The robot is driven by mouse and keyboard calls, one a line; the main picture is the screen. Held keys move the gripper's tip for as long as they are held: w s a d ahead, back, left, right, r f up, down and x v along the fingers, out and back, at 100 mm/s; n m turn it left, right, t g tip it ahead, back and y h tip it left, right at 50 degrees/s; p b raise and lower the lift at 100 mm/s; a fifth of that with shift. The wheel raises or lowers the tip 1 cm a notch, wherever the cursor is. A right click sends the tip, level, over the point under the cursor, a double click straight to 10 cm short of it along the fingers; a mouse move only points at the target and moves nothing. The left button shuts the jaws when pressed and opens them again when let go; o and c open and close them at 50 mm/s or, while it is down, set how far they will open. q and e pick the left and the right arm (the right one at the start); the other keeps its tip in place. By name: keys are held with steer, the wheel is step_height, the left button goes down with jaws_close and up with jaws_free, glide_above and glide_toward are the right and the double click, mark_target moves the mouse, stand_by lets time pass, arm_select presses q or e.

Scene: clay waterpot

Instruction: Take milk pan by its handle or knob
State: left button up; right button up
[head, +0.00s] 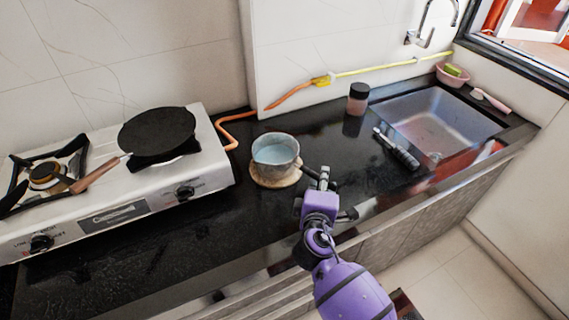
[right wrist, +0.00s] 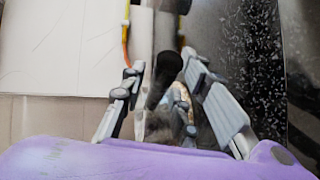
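The milk pan (head: 275,152) is a small grey pan with pale blue inside, upright on a round wooden trivet (head: 262,180) on the black counter. Its dark handle (head: 311,173) points right, toward my right gripper (head: 333,190). In the right wrist view, the black handle (right wrist: 165,72) shows between the two fingers of my right gripper (right wrist: 160,72). The fingers are spread, with visible gaps beside the handle. I cannot tell whether either finger touches it. My left gripper is in neither view.
A white gas stove (head: 215,178) with a black frying pan (head: 157,132) stands left. A dark-lidded jar (head: 357,98) is behind. The sink (head: 437,118) is right, with a black-handled item (head: 397,150) at its near-left edge. An orange hose (head: 290,96) runs along the wall.

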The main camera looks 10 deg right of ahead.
steer(key=c, duration=0.5)
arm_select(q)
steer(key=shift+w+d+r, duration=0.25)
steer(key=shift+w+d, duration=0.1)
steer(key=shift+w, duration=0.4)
arm_select(e)
steer(key=shift+w+r, duration=0.1)
steer(key=shift+r, duration=0.1)
jaws_close()
